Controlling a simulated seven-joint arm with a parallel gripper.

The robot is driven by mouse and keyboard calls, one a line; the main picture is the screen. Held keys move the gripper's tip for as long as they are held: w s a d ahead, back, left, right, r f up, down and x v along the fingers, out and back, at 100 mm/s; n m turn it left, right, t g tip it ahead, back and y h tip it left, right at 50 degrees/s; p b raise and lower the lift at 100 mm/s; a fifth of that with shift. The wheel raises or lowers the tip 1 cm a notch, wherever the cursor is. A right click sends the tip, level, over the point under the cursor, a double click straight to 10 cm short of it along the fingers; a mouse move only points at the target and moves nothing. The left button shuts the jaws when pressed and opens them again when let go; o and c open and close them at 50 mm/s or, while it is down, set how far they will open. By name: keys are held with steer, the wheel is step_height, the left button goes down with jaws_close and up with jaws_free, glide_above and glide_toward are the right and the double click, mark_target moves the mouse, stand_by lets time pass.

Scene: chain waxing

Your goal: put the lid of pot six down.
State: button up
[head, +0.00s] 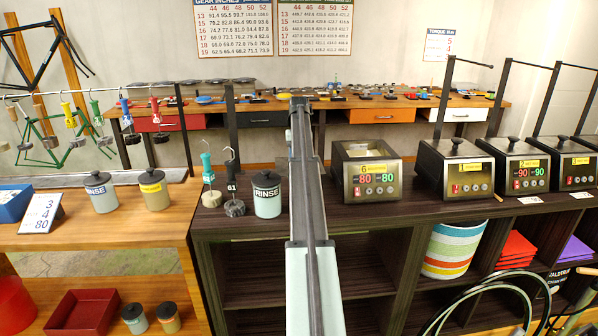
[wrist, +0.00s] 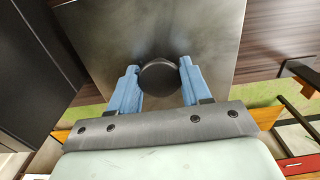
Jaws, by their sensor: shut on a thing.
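My gripper (wrist: 159,67) has two blue fingers shut on the round black knob (wrist: 158,77) of a square, grey metal lid (wrist: 212,25). The lid fills the upper middle of the wrist view; its far edge is cut off. In the head view my arm rises through the middle and hides the gripper and the lid. Pot six (head: 372,190) stands on the dark bench just right of my arm, with a yellow label and two displays reading 80. Its top is open, with no lid on it.
Lidded pots one (head: 455,170), two (head: 518,168) and three (head: 574,170) stand further right, beside black posts. A rinse jar (head: 267,195) and two small weighted hooks stand left of my arm. Bare bench top shows between pot six and pot one.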

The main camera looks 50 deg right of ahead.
steer(key=shift+f, duration=2.55)
steer(key=shift+f, duration=0.15)
steer(key=o, duration=1.2)
step_height(320, 180, up, 12)
steer(key=shift+r, duration=0.15)
